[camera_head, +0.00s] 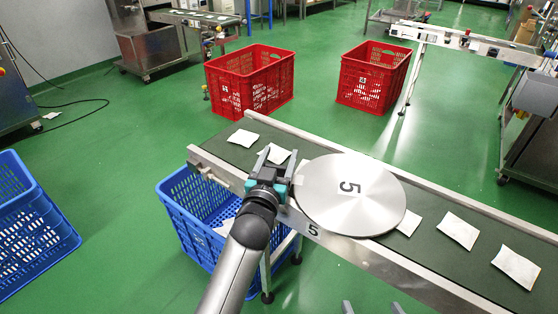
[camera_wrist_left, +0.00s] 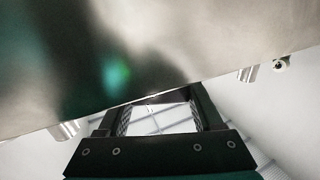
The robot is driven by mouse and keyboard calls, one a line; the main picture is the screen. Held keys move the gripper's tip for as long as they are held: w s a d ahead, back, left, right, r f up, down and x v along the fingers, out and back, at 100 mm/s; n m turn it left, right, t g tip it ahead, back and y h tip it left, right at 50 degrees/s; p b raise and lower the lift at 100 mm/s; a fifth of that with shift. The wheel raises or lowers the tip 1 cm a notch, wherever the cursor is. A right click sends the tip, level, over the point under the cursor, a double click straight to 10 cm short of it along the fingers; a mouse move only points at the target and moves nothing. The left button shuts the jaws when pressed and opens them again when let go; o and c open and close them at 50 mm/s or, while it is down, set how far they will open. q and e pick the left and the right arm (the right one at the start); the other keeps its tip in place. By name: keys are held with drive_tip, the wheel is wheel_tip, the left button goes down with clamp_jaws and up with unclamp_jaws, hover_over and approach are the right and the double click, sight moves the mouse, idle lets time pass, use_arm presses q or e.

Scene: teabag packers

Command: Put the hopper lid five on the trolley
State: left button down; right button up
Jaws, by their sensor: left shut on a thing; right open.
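The hopper lid five (camera_head: 378,208), a round brushed-metal disc with a "5" label, is over the conveyor belt, its face toward the head camera. My left gripper (camera_head: 277,156) is at the lid's left edge and shut on it; the exact grip point is hard to make out. In the left wrist view the lid (camera_wrist_left: 150,50) fills the upper part as a metal sheet, close to the left gripper's fingers (camera_wrist_left: 160,108). My right gripper (camera_head: 372,308) shows only two fingertips at the bottom edge, apart and empty. I cannot identify the trolley for certain.
The conveyor (camera_head: 455,213) carries white teabags (camera_head: 458,230) and runs diagonally under the lid. A blue crate (camera_head: 180,215) stands below its left end; another blue crate (camera_head: 30,225) is at far left. Two red crates (camera_head: 250,80) (camera_head: 372,75) stand behind. Green floor is open between them.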

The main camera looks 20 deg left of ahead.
idle(0.3)
use_arm(q)
drive_tip(key=shift+c, duration=0.2)
unclamp_jaws()
drive_tip(key=shift+f, duration=0.1)
drive_tip(key=shift+s, duration=0.1)
